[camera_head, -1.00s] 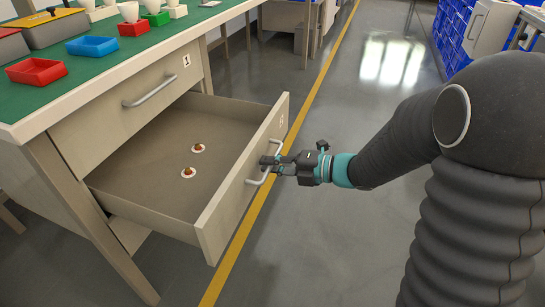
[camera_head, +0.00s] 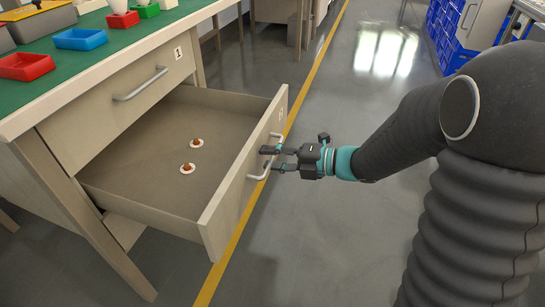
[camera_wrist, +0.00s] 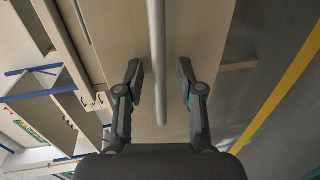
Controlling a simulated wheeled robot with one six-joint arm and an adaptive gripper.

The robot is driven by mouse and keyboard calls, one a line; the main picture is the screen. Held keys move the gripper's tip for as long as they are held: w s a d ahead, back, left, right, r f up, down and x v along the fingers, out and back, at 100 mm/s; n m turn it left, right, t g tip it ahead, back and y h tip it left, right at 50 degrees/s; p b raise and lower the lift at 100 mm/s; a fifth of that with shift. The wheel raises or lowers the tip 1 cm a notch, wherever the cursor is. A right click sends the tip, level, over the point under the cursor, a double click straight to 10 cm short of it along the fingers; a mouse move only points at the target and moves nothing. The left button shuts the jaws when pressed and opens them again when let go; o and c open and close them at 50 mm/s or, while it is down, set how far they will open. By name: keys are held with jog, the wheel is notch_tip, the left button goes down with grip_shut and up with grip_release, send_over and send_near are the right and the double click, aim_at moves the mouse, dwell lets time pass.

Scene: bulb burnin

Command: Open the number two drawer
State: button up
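The lower drawer (camera_head: 130,187) under the green-topped bench is pulled well out, below the drawer marked 1. Its number label is too oblique to read in the head view. Its front panel carries a metal bar handle (camera_head: 265,165), which also shows in the wrist view (camera_wrist: 157,60). My gripper (camera_head: 270,159) is open at the handle. In the wrist view its two fingers (camera_wrist: 159,73) stand apart, one on each side of the bar, with gaps between. Two small brown items on white discs (camera_head: 194,143) (camera_head: 187,168) lie in the drawer.
The upper drawer (camera_head: 105,110), marked 1, is shut. Red and blue trays (camera_head: 80,39) stand on the bench top (camera_head: 55,85). Clear grey floor (camera_head: 340,85) lies right of the drawer, with a yellow line (camera_head: 312,85) along it. Blue crates (camera_head: 445,30) stand at the back right.

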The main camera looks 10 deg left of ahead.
jog(key=shift+d, duration=0.1)
jog(key=v, duration=1.2)
